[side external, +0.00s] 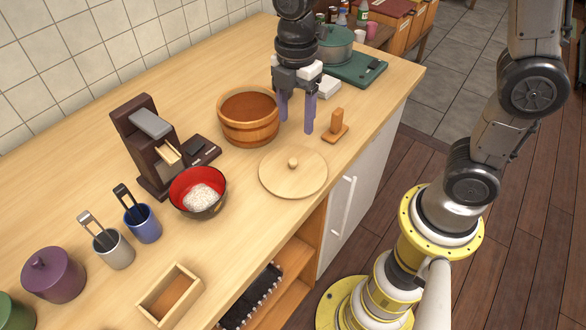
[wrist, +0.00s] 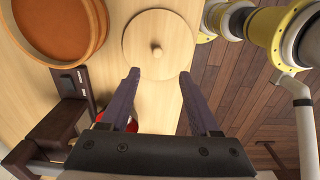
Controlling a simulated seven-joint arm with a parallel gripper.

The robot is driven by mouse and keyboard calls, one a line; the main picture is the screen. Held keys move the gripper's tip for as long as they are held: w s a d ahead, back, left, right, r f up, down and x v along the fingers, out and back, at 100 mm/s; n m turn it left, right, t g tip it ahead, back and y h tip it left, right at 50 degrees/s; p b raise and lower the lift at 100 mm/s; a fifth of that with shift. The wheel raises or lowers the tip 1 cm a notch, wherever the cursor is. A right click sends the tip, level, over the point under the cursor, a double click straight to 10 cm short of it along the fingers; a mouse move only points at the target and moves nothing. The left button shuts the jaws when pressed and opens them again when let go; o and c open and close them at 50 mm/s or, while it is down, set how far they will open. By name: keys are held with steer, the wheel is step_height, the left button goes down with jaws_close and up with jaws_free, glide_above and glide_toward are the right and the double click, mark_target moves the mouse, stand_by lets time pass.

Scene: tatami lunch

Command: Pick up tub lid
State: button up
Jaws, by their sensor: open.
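The tub lid (side external: 305,178) is a round, pale wooden disc with a small knob (side external: 293,163) at its middle. It lies flat on the counter in front of the wooden tub (side external: 249,128). In the wrist view the lid (wrist: 140,32) is at top centre, beyond the fingertips. My gripper (side external: 296,128) has two purple fingers, apart and empty, pointing down above the counter between the tub and a small wooden stand. It is behind the lid in the side view and not touching it. The fingers also show in the wrist view (wrist: 160,74).
The tub stands close to my gripper's left. A small wooden stand (side external: 336,125) is close to its right. A red bowl of rice (side external: 199,196) is left of the lid, near a dark wooden shaver-like box (side external: 146,140). A green board with a pot (side external: 338,46) is behind.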

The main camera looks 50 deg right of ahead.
glide_above(293, 160)
steer(key=f, duration=0.6)
steer(key=shift+s+d, duration=0.15)
steer(key=shift+s, duration=0.1)
steer(key=shift+w+f, duration=0.15)
steer(key=shift+f, duration=1.2)
steer(key=shift+w+f, duration=0.1)
steer(key=shift+f, duration=1.25)
jaws_close()
steer(key=shift+a, duration=0.2)
